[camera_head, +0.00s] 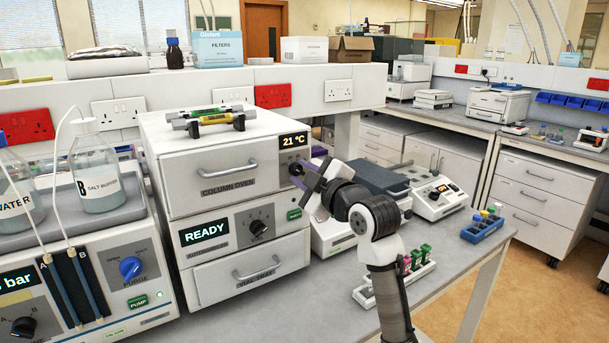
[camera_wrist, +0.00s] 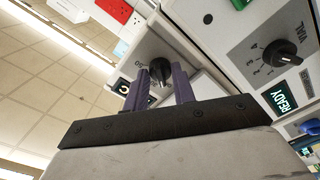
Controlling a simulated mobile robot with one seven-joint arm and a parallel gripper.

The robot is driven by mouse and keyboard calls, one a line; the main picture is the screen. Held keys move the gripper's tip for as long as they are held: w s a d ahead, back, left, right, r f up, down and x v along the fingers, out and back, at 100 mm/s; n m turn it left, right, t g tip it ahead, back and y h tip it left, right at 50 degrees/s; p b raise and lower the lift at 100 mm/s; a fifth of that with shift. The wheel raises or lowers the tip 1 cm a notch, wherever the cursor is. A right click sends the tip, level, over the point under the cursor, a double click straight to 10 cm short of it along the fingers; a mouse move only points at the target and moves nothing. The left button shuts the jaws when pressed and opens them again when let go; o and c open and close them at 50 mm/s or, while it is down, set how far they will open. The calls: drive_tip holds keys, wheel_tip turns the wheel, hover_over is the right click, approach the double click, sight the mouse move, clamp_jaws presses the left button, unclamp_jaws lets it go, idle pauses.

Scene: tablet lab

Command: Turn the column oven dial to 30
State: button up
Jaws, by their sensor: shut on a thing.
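The column oven (camera_head: 213,178) is a white unit with a drawer handle, and its display (camera_head: 293,141) reads 21 °C. The oven dial (camera_head: 297,169) is a dark knob on the panel below the display, partly hidden by my gripper. My gripper (camera_head: 306,174) is at the dial from the right. In the wrist view, the dial (camera_wrist: 158,72) is between the purple fingers of my gripper (camera_wrist: 160,80), which are shut on it. The dial's pointer and most scale marks are too small or hidden to read.
Below the oven, the autosampler (camera_head: 222,240) shows READY and has its own vial dial (camera_head: 257,227). A pump unit with bottles (camera_head: 99,188) stands at left. A tube rack (camera_head: 392,285) stands close to my arm.

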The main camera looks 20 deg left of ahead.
drive_tip(key=m+p, duration=0.1)
drive_tip(key=m, duration=0.5)
idle(0.3)
drive_tip(key=shift+m, duration=0.3)
drive_tip(key=o, duration=1)
drive_tip(key=b+v, duration=0.4)
drive_tip(key=v, duration=1)
drive_tip(key=shift+a+b, duration=0.1)
drive_tip(key=shift+b, duration=0.25)
